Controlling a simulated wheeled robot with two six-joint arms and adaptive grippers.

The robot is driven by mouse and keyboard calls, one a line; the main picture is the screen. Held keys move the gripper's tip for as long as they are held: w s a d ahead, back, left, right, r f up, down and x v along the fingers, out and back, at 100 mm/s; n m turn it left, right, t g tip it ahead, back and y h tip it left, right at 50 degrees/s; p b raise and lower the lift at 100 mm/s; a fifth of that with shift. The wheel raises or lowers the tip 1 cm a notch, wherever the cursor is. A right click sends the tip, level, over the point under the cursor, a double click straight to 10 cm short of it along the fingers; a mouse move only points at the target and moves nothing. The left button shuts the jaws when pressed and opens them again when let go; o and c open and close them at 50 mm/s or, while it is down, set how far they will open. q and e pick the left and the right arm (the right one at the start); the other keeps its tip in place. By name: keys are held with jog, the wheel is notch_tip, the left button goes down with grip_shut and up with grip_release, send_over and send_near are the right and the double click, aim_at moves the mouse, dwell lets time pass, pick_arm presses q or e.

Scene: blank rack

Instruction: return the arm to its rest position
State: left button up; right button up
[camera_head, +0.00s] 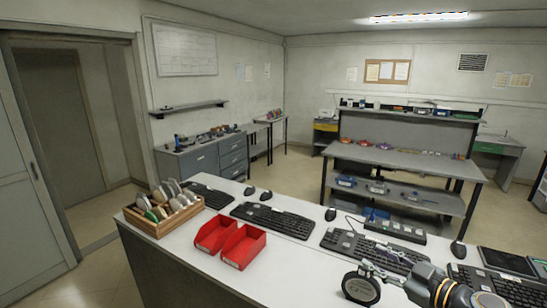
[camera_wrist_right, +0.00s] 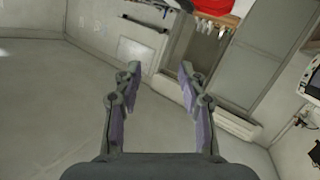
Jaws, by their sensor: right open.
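My right gripper (camera_head: 372,270) is at the bottom right of the head view, over the near workbench (camera_head: 290,268). In the right wrist view, its two fingers (camera_wrist_right: 159,72) stand well apart with nothing between them, so it is open and empty. My right arm comes in from the bottom right corner. My left gripper and left arm are not in the head view.
Several keyboards (camera_head: 271,220) and mice line the bench. Two red bins (camera_head: 242,246) and a wooden rack (camera_head: 158,225) of discs stand to the left. A round black object (camera_head: 361,288) shows beside the right gripper. A shelved table (camera_head: 405,159) stands behind, across open floor.

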jog(key=s+d+f+m+g+h, duration=0.1)
jog(key=s+d+f+m+h, duration=0.3)
jog(key=f, duration=0.3)
jog(key=s+d+f+m+g+h, duration=0.1)
jog(key=s+d+f+m+h, duration=0.1)
jog(key=s+f+m+h, duration=0.35)
jog(key=s+a+f+g+y, duration=0.1)
jog(key=s+a+f+g, duration=0.35)
jog(key=s, duration=0.25)
jog(key=s+a+f+g, duration=0.4)
jog(key=s+f, duration=0.2)
jog(key=s, duration=0.1)
jog(key=d+f+b, duration=0.3)
jog(key=f+b, duration=0.3)
jog(key=f, duration=2.4)
pick_arm(q)
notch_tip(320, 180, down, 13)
jog(key=b, duration=0.6)
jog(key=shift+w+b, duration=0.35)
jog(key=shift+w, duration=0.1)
pick_arm(e)
jog(key=s+f+g, duration=0.1)
jog(key=s+f, duration=0.9)
jog(key=f, duration=0.2)
jog(key=s+d+f+g, duration=0.1)
jog(key=s+f, duration=0.9)
jog(key=f, duration=0.3)
jog(key=shift+d+f, duration=0.15)
jog(key=shift+d, duration=0.05)
